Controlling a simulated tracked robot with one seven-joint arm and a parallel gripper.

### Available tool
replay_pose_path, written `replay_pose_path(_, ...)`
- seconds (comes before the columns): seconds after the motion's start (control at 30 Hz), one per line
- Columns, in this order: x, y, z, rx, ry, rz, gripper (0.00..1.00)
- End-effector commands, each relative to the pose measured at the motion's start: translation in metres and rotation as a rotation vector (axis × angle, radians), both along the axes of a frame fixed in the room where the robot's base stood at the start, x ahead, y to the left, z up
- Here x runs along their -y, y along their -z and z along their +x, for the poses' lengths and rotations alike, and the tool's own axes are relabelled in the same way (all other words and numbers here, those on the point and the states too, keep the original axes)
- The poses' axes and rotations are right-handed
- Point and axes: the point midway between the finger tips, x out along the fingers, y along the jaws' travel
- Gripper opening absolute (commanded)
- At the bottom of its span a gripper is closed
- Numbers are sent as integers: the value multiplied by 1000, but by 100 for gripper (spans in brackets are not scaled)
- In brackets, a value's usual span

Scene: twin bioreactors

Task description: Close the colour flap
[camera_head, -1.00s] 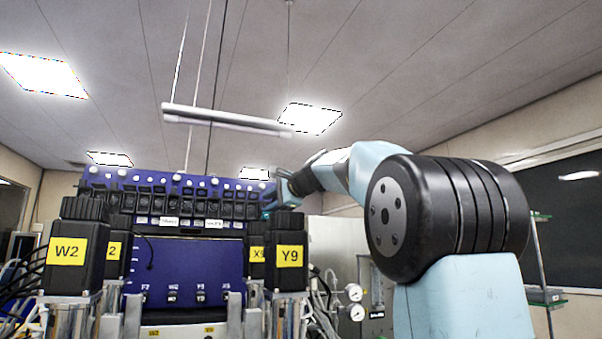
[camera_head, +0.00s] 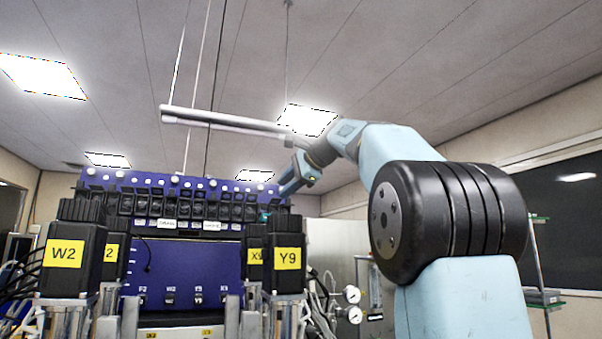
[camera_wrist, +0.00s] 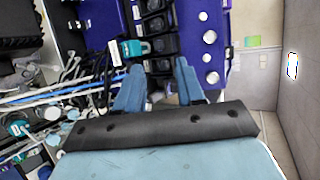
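The colour flap is a small teal flap (camera_wrist: 131,48) that sticks out from the side of the row of black pump heads in the wrist view. In the head view a small teal spot (camera_head: 264,217) shows at the right end of that row. My gripper (camera_wrist: 158,76) is open, with its two light blue fingers spread and nothing between them. The fingertips lie below the flap in the wrist picture; contact with it cannot be seen. In the head view my gripper (camera_head: 289,188) is at the right end of the blue panel, and its tips are hard to make out.
The blue panel (camera_head: 188,262) carries a row of black pump heads (camera_head: 187,205). Black motor blocks labelled W2 (camera_head: 68,254) and Y9 (camera_head: 287,258) stand in front. Gauges (camera_head: 352,294) and cables are to the right.

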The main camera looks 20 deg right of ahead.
Motion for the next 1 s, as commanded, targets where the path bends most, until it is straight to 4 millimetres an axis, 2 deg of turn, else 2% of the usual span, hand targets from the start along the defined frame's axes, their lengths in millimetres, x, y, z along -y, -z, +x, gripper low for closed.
replay_pose_path(0.2,13,-15,-27,1,2,1,38)
replay_pose_path(0.4,20,-24,-43,2,0,1,38)
replay_pose_path(1.0,23,-26,-48,1,-1,1,38)
